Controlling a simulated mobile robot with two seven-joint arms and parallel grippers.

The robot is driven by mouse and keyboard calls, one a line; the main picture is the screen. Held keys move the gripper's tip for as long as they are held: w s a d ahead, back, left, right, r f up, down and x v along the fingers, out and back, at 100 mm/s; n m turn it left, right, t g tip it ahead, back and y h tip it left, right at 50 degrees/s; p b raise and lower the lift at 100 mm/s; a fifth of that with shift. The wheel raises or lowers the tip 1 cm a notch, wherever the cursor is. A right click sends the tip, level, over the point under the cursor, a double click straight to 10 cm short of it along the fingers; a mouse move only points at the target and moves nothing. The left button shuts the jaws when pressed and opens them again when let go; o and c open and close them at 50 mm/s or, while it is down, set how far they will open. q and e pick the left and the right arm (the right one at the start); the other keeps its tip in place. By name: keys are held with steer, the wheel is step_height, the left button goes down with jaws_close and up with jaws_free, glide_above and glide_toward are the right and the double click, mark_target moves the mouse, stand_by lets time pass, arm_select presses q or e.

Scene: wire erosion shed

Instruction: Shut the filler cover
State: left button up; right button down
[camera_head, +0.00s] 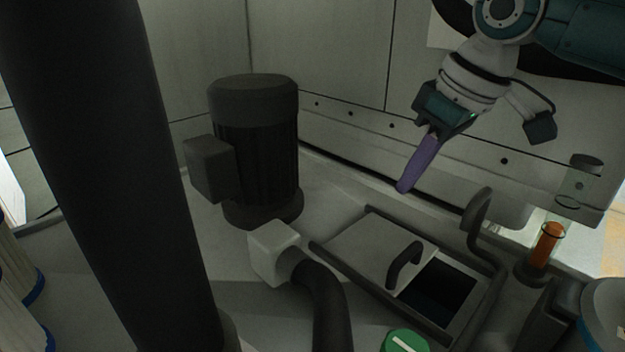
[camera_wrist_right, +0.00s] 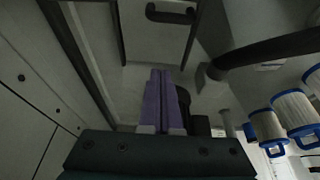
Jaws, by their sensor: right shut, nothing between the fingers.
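The filler cover (camera_head: 365,248) is a flat grey panel with a black bar handle (camera_head: 404,266), set in a raised dark frame on the machine top. It lies over the left part of the frame. A dark rectangular opening (camera_head: 442,297) shows uncovered at its right. In the wrist view the cover (camera_wrist_right: 150,42) and its handle (camera_wrist_right: 170,14) are at the top edge. My right gripper (camera_head: 404,186), with purple fingers, is shut and empty, above and behind the cover, apart from it. Its fingers fill the middle of the wrist view (camera_wrist_right: 160,75). My left gripper is not in view.
A dark motor (camera_head: 258,150) stands left of the cover. A white elbow fitting (camera_head: 273,252) with a black hose (camera_head: 325,300) is close to the frame's left. A bent pipe (camera_head: 478,215) and a sight glass with orange content (camera_head: 547,247) stand at right. A thick dark column (camera_head: 110,150) blocks the left.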

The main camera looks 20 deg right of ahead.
arm_select(q)
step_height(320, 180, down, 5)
steer(key=b, duration=0.4)
arm_select(e)
glide_above(379, 252)
step_height(379, 252, down, 9)
steer(key=shift+f, duration=0.1)
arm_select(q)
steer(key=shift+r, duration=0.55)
arm_select(e)
steer(key=s, duration=0.1)
steer(key=s+d, duration=0.1)
steer(key=shift+s+d, duration=0.1)
steer(key=shift+s, duration=0.2)
steer(key=shift+s+d, duration=0.15)
steer(key=shift+s, duration=0.35)
arm_select(q)
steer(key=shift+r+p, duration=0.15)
steer(key=shift+p, duration=0.2)
